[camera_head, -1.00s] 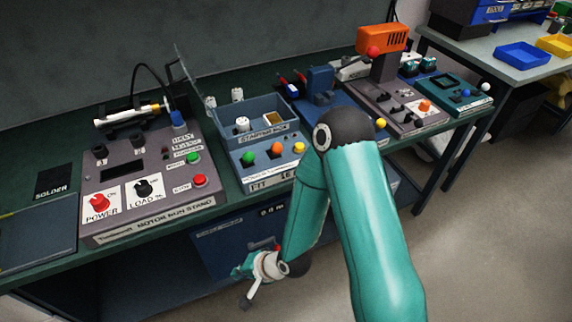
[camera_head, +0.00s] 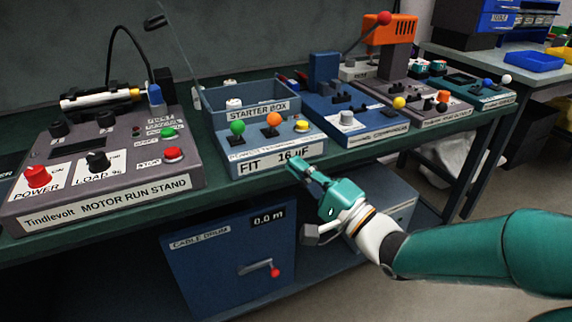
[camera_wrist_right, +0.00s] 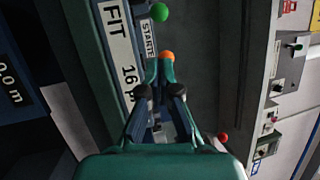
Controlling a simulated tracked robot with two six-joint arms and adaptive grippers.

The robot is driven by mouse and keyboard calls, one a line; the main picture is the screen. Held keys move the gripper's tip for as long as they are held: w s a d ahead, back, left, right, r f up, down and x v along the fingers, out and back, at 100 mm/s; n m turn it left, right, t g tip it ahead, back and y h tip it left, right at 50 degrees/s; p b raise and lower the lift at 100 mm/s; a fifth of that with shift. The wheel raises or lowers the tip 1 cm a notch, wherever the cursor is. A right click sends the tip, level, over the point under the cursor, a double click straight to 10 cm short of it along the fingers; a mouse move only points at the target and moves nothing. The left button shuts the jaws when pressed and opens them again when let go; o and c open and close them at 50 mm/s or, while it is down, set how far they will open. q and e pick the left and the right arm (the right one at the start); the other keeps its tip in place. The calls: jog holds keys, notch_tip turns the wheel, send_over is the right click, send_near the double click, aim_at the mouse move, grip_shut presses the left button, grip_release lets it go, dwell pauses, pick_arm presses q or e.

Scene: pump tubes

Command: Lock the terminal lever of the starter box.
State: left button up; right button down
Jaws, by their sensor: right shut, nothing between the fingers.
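The starter box (camera_head: 300,136) is a blue box with an open bin behind a sloped front panel. The panel carries a green-knobbed lever (camera_head: 237,128), an orange-knobbed lever (camera_head: 273,119) and a yellow knob (camera_head: 302,126). I cannot read which one is the terminal lever. My right gripper (camera_head: 305,166) is shut and empty, in front of the box's lower right front, close to its "FIT 16" label. In the right wrist view, the shut fingertips (camera_wrist_right: 158,66) overlap the view of the orange knob (camera_wrist_right: 168,56); the green knob (camera_wrist_right: 159,12) shows beyond. My left gripper is out of view.
The motor run stand (camera_head: 110,185) is left of the box. Below the bench is the cable drum cabinet (camera_head: 200,260) with a red-ended crank (camera_head: 274,271).

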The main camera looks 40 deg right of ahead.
pick_arm(q)
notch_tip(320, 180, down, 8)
jog(key=b, duration=0.5)
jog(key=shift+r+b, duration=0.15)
jog(key=shift+b, duration=0.15)
pick_arm(e)
jog(key=s+d+f+t+h, duration=0.1)
jog(key=s+d+f+h, duration=0.1)
jog(key=s+d, duration=0.1)
jog(key=shift+s+d+f+h, duration=0.2)
jog(key=shift+s+h, duration=0.1)
jog(key=shift+s, duration=0.4)
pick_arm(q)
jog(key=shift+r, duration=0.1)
pick_arm(e)
jog(key=p, duration=1.4)
send_near(278, 125)
jog(key=x, duration=0.7)
jog(key=shift+w, duration=0.15)
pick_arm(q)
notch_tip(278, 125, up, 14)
